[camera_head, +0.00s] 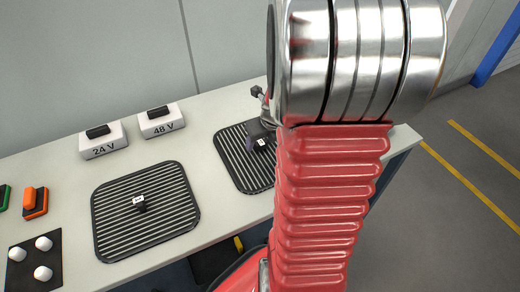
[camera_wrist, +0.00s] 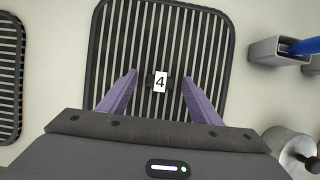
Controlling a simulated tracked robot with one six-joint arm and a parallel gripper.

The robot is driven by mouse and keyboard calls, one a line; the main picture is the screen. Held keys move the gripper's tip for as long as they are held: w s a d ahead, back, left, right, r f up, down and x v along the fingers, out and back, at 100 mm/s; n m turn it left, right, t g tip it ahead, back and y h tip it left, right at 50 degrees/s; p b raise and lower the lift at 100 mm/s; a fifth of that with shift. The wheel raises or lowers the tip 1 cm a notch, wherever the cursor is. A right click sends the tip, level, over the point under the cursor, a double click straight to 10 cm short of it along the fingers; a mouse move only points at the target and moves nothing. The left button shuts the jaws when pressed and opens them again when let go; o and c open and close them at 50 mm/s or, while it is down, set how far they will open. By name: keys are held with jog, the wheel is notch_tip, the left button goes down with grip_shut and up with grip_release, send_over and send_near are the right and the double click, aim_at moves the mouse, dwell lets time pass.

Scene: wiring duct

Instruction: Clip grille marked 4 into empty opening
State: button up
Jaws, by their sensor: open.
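The grille marked 4 (camera_wrist: 208,55) is a black slatted panel with rounded corners, lying flat on the bench. A white tag with a 4 (camera_wrist: 160,83) sits on a dark knob at its middle. My gripper (camera_wrist: 158,80) is open, its two purple fingers on either side of the knob, with space between fingers and knob. I cannot tell how high the fingertips are above the grille. In the head view my gripper (camera_head: 261,134) is over the right grille (camera_head: 232,152), which my arm partly hides. The empty opening is not in view.
A second slatted grille (camera_head: 110,231) lies to the left on the pale bench (camera_head: 60,165). Boxes marked 24 V (camera_head: 103,147) and 48 V (camera_head: 161,125) stand behind. A square metal tube holding something blue (camera_wrist: 277,51) and a metal cylinder (camera_wrist: 290,148) lie right of the grille.

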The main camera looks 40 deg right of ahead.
dwell(0.4)
jog(key=c, duration=1.4)
